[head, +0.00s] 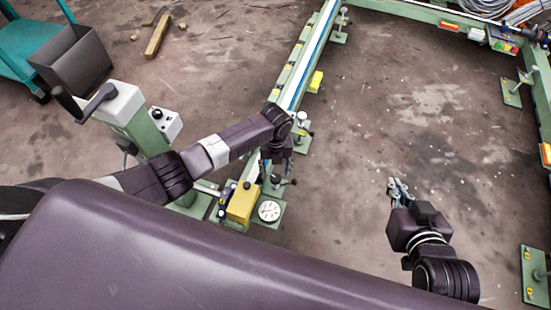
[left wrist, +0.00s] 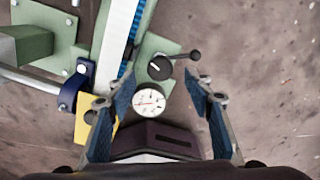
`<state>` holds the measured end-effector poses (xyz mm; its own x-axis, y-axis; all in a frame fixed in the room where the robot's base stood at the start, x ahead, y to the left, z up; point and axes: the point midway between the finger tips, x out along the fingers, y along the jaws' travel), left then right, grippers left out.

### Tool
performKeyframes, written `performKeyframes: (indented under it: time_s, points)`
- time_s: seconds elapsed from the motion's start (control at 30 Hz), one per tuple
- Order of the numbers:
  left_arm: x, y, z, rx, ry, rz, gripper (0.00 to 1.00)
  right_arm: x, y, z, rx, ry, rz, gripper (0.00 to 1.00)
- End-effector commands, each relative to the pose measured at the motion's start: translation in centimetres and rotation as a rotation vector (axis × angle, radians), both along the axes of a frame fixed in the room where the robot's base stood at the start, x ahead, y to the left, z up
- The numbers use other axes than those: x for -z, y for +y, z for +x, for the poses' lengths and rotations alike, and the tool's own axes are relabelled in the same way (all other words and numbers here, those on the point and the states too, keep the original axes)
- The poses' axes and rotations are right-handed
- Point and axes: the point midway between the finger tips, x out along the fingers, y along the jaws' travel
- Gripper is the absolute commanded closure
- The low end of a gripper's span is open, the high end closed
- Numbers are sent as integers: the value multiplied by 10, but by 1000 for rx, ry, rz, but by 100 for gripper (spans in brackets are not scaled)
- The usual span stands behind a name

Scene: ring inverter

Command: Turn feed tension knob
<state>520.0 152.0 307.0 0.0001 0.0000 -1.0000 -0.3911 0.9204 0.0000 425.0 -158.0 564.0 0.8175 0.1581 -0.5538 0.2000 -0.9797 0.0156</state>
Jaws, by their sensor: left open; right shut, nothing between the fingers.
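A black round knob with a ball-ended lever (left wrist: 160,68) sits on a green plate in the left wrist view. It looks like the feed tension knob, though I see no label. A white dial gauge (left wrist: 149,103) with a red needle lies just below it, and also shows in the head view (head: 269,211). My left gripper (left wrist: 159,76) is open, its blue-padded fingers on either side of the knob in the picture, with the lever's ball near the right fingertip. I cannot tell its height above the knob. My right gripper (head: 398,186) is shut and empty over bare floor.
A yellow block (head: 242,203) stands beside the gauge. A green rail (head: 301,65) runs up and away. A green post carries a control box (head: 167,123) and a crank (head: 98,102) at left. A cart (head: 18,48) stands beyond. The floor between rails is open.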

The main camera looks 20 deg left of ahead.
Motion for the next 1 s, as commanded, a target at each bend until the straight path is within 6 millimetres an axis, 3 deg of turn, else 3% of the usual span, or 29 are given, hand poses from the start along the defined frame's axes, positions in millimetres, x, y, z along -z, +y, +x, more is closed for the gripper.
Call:
performKeyframes:
  time_s: [0.2, 0.4, 1.0]
  points:
    - [-41, 0, 0, 0, -2, 0, 53, 0, 0, 0, 0, 1, 0, 100]
    - [-67, 0, 0, -1, 0, -1, 53, 0, 0, 0, 0, 1, 0, 100]
    - [-73, 0, -1, 0, 1, 1, 53, 1, 0, 0, 1, 2, -1, 100]
